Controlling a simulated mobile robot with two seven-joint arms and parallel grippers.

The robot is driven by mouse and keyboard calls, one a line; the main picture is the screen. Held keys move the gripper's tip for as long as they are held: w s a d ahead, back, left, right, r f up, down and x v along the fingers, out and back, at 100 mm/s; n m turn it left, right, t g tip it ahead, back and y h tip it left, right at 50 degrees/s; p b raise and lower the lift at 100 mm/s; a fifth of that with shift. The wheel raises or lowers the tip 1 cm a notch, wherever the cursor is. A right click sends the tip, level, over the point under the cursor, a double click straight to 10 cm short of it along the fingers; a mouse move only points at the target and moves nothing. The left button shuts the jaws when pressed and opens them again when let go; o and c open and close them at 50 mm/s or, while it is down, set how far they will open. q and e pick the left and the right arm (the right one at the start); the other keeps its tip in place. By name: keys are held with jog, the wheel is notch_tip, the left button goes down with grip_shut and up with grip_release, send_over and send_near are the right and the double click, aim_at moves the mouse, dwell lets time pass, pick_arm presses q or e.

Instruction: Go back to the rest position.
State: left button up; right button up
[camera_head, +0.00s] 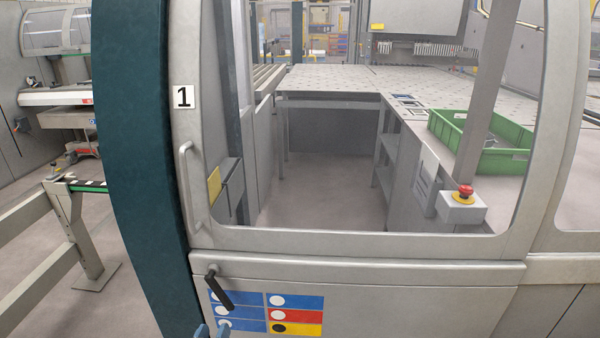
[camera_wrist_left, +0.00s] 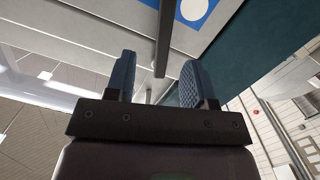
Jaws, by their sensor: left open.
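My left gripper (camera_head: 212,331) shows only as two blue fingertips at the bottom edge of the head view. In the left wrist view its two blue fingers (camera_wrist_left: 158,85) are spread apart with nothing clamped between them. A black lever handle (camera_head: 220,289) on the grey machine door is just above the fingertips in the head view. A dark bar, seemingly this handle (camera_wrist_left: 165,40), runs beyond and between the fingers in the wrist view. I cannot tell whether the fingers touch it. My right gripper is in neither view.
The grey door (camera_head: 360,269) with a large window stands close in front. It has a grey pull handle (camera_head: 187,188) and a blue, red and yellow label (camera_head: 267,313). A dark teal pillar (camera_head: 143,170) rises to the left. Behind the window are a green crate (camera_head: 515,163) and a red emergency button (camera_head: 464,193).

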pick_arm(q)
jog(key=s+a+m+g, duration=0.1)
jog(key=s+a+g, duration=0.1)
jog(key=s, duration=0.8)
jog(key=s+a+f+m+g+y, duration=0.1)
jog(key=s+a+m+g, duration=0.1)
jog(key=s, duration=0.9)
jog(key=shift+a+f+g+y, duration=0.15)
jog(key=shift+a+g+y, duration=0.15)
jog(key=shift+a+g, duration=0.35)
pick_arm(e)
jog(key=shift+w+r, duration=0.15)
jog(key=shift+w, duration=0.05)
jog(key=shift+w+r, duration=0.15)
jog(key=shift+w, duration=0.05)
